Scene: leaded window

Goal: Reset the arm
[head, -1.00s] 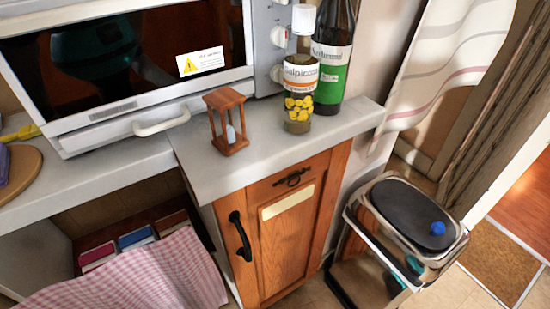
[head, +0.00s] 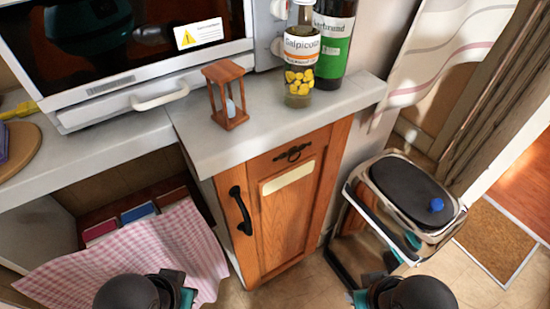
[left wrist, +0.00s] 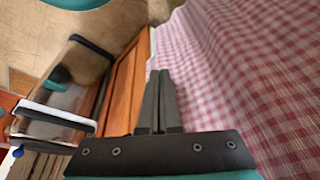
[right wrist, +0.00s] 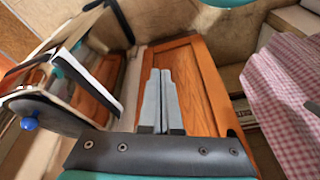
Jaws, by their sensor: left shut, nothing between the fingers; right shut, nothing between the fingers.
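My left gripper (left wrist: 160,76) shows in the left wrist view with its two dark fingers together and nothing between them. The pink checked cloth lies beyond and to the right of its fingers. My right gripper (right wrist: 161,76) shows in the right wrist view, its grey fingers also together and empty, in front of the orange wooden cabinet door (right wrist: 201,85). In the head view, dark rounded parts of both my arms with teal pieces stand at the bottom edge. The fingers cannot be made out there.
The wooden cabinet (head: 290,220) stands ahead under a grey counter (head: 205,150) holding an hourglass (head: 228,112) and two bottles. A checked cloth (head: 130,255) hangs at lower left. A metal bin (head: 405,200) with a blue knob stands at right, near a doormat (head: 497,240).

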